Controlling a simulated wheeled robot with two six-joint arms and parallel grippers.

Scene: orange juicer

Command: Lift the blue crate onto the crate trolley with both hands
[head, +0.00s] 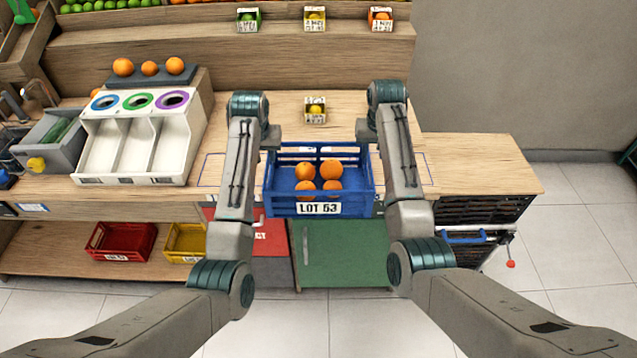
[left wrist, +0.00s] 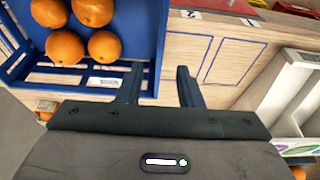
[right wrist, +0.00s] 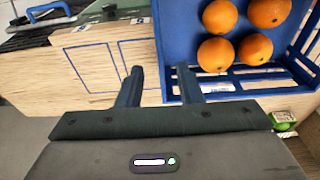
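The blue crate (head: 318,209), labelled LOT 53, holds several oranges (head: 305,171) and sits level at the counter's front edge. My left gripper (head: 271,140) is at the crate's left side. In the left wrist view its open fingers (left wrist: 159,88) are apart, with the crate's side wall (left wrist: 157,50) between them. My right gripper (head: 363,135) is at the right side. In the right wrist view its open fingers (right wrist: 159,85) stand either side of the other wall (right wrist: 163,50). No crate trolley can be identified for certain.
A small box (head: 316,110) stands behind the crate. A white sorting bin (head: 140,140) is at left. The counter (head: 485,165) is clear at right.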

